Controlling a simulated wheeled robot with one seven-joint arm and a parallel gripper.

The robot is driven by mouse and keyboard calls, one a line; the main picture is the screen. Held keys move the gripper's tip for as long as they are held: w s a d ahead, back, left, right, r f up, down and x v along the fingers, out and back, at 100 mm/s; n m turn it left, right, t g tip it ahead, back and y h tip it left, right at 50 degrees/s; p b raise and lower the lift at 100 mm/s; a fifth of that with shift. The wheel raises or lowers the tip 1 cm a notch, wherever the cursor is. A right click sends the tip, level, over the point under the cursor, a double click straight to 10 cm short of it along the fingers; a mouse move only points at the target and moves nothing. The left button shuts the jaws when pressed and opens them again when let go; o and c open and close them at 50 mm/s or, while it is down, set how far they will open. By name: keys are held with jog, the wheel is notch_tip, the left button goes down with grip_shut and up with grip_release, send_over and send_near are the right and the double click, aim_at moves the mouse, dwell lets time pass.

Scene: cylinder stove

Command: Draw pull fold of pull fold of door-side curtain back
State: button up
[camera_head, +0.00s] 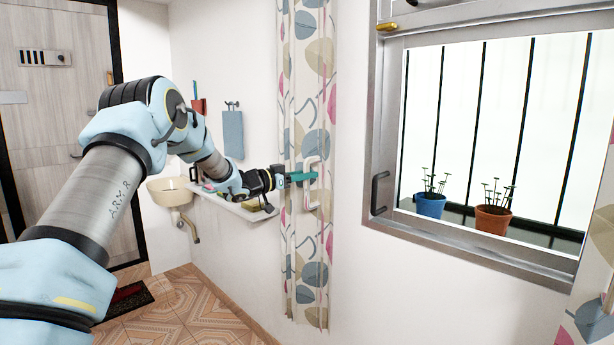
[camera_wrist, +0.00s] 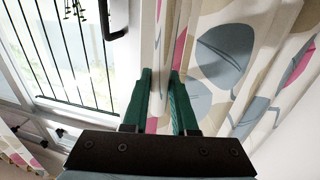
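The door-side curtain (camera_head: 308,70) hangs in a narrow bunch, cream with grey, beige and pink leaf shapes, left of the window. A pale upright loop, seemingly its pull fold (camera_head: 309,204), stands at the curtain's front at mid-height. My gripper (camera_head: 314,175) is at this loop, its green fingers reaching across the curtain from the left. In the wrist view, the two fingers (camera_wrist: 161,82) are a little apart, with a pale strip of curtain (camera_wrist: 158,40) between them. I cannot tell whether they press on it.
The metal-framed window (camera_head: 386,110) has a dark handle (camera_head: 379,193) right of the curtain. A blue pot (camera_head: 430,206) and an orange pot (camera_head: 493,220) stand behind it. A shelf (camera_head: 240,209) and basin (camera_head: 170,192) are on the left wall. Another curtain (camera_head: 590,290) hangs at far right.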

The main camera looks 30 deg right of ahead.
jog(key=o, duration=0.5)
jog(key=shift+c, duration=0.2)
jog(key=a+b, duration=0.4)
jog(key=a, duration=0.6)
jog(key=shift+s+a, duration=0.4)
